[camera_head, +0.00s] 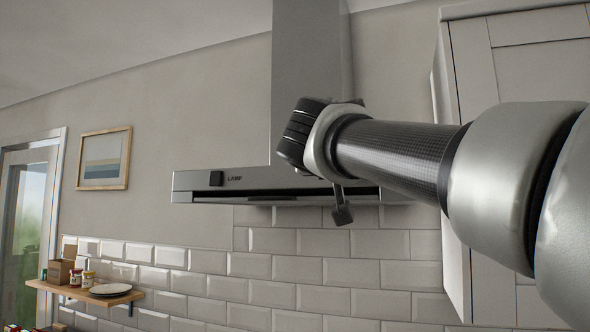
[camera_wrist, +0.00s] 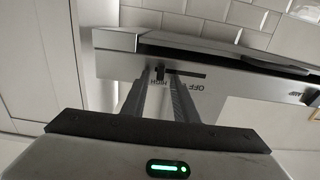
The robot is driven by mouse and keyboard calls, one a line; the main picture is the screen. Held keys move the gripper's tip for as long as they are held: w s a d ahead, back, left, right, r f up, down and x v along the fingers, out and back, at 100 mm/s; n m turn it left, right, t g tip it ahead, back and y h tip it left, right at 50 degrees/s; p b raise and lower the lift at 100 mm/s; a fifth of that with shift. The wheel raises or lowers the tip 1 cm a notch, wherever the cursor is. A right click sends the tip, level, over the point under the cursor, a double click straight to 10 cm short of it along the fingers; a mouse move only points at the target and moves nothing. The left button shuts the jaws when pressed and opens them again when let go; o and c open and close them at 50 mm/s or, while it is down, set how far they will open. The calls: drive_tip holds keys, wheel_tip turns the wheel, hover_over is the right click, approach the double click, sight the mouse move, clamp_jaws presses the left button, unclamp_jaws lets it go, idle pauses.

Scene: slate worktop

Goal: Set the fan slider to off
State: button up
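The range hood's steel front panel (camera_head: 245,180) spans the middle of the head view. The fan slider is hidden there behind my gripper and wrist. In the wrist view the slider's small dark knob (camera_wrist: 160,71) sits at the left end of a dark slot (camera_wrist: 188,73), by upside-down lettering that seems to read HIGH. OFF is printed farther right. My gripper (camera_wrist: 159,73) has its two fingers apart, one on each side of the knob. Whether either fingertip touches the knob is too small to tell.
A black lamp switch (camera_head: 216,178) sits left of the LAMP label on the hood. A pale wall cabinet (camera_head: 530,70) stands close on the right, behind my arm. A wooden shelf (camera_head: 75,291) with jars and a plate is at lower left.

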clamp_jaws()
idle(1.2)
